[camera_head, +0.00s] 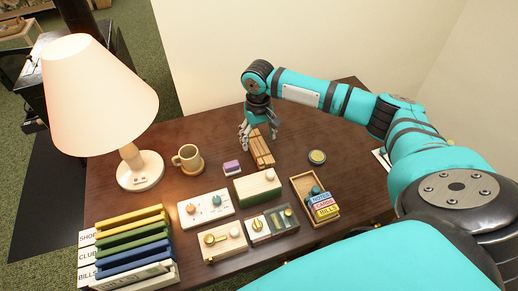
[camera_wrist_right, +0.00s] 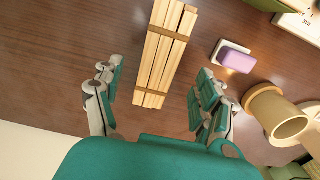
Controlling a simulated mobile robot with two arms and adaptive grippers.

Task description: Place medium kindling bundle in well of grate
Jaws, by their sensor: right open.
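A light wooden kindling bundle (camera_head: 262,150) lies on the dark desk. It also shows in the right wrist view (camera_wrist_right: 158,60), with a darker band across its sticks. My right gripper (camera_head: 259,137) hangs over the bundle's far end. In the right wrist view its fingers (camera_wrist_right: 157,84) are spread open, one on each side of the bundle, with visible gaps and nothing held. I cannot make out a grate or its well in either view. My left gripper is out of view.
The desk (camera_head: 130,190) holds a lit lamp (camera_head: 100,95), a mug (camera_head: 188,158), a purple-topped block (camera_head: 232,167), control boxes (camera_head: 206,208), a file rack (camera_head: 130,245) and a small label tray (camera_head: 303,183). A black stove-like unit (camera_head: 48,55) stands beyond, at upper left.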

